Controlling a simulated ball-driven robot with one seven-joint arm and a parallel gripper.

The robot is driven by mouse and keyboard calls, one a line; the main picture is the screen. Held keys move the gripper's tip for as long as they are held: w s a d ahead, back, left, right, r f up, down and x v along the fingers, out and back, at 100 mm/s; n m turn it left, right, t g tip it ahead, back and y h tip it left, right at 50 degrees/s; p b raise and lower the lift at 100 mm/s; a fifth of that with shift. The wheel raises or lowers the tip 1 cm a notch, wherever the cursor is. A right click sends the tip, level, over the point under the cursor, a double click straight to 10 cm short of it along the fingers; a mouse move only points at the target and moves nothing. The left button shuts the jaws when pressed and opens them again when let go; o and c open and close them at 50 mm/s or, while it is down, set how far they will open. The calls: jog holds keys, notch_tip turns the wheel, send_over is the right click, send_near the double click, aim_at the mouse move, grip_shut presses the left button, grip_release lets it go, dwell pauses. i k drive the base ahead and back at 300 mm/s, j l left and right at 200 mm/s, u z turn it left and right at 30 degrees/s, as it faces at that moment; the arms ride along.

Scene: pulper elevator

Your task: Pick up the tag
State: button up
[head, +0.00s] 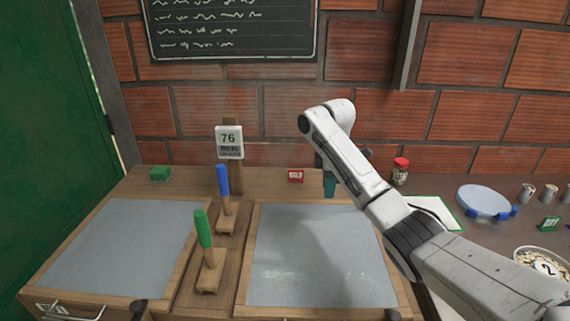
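A white tag marked 76 (229,141) with a barcode-like strip is at the top of a wooden post at the back of the wooden bench. A small red tag reading HOLD (295,176) stands on the bench's back ledge. A small green tag (548,224) stands at the far right. My white arm reaches in from the lower right and bends down near the wall. My gripper (328,180) is at its end, right of the red tag and apart from the 76 tag. It is small and partly hidden by the arm; a teal part shows there, and its opening is unclear.
Two grey panels (120,250) are set in the bench. Between them stand a blue-handled tool (223,183) and a green-handled tool (203,230). A green block (160,173), red-capped jar (400,171), pale round dish (485,202), cans and a bowl (543,264) stand around. A brick wall closes the back.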

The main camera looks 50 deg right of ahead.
aim_at(294, 176)
jog(key=i+l, duration=0.25)
jog(key=i, duration=0.15)
jog(key=i+l, duration=0.3)
jog(key=i, duration=0.05)
